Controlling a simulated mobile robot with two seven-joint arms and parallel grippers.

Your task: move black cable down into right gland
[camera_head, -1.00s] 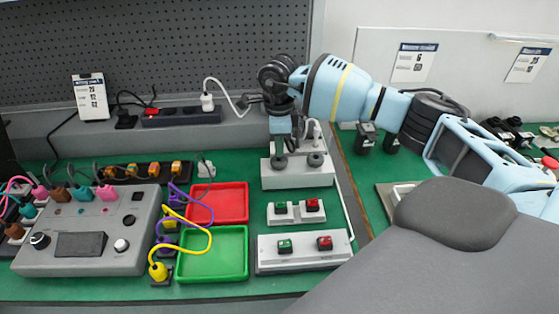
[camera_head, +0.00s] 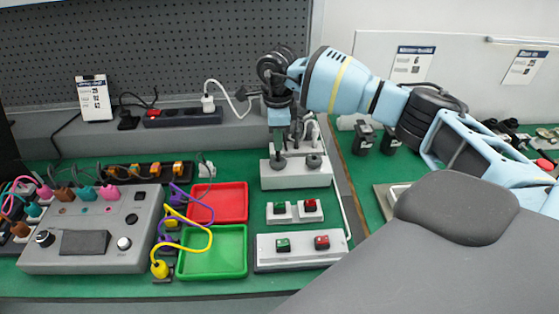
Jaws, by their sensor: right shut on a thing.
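A light grey box (camera_head: 296,181) on the green mat has two dark round glands on top, the left gland (camera_head: 278,162) and the right gland (camera_head: 314,160). My right gripper (camera_head: 281,145) points down over the box, close above the left gland and left of the right gland. It is shut on the black cable, which I can hardly tell apart from the dark fingers. The cable's lower end and its distance from the glands are not clear. A pale cable or post rises behind the right gland. My left gripper is out of view.
Button boxes (camera_head: 262,253) stand in front of the gland box. A red tray (camera_head: 220,188), a green tray (camera_head: 243,232) and a grey control box (camera_head: 85,262) lie left. A power strip (camera_head: 185,115) with a white plug is behind. Black blocks (camera_head: 363,138) stand right.

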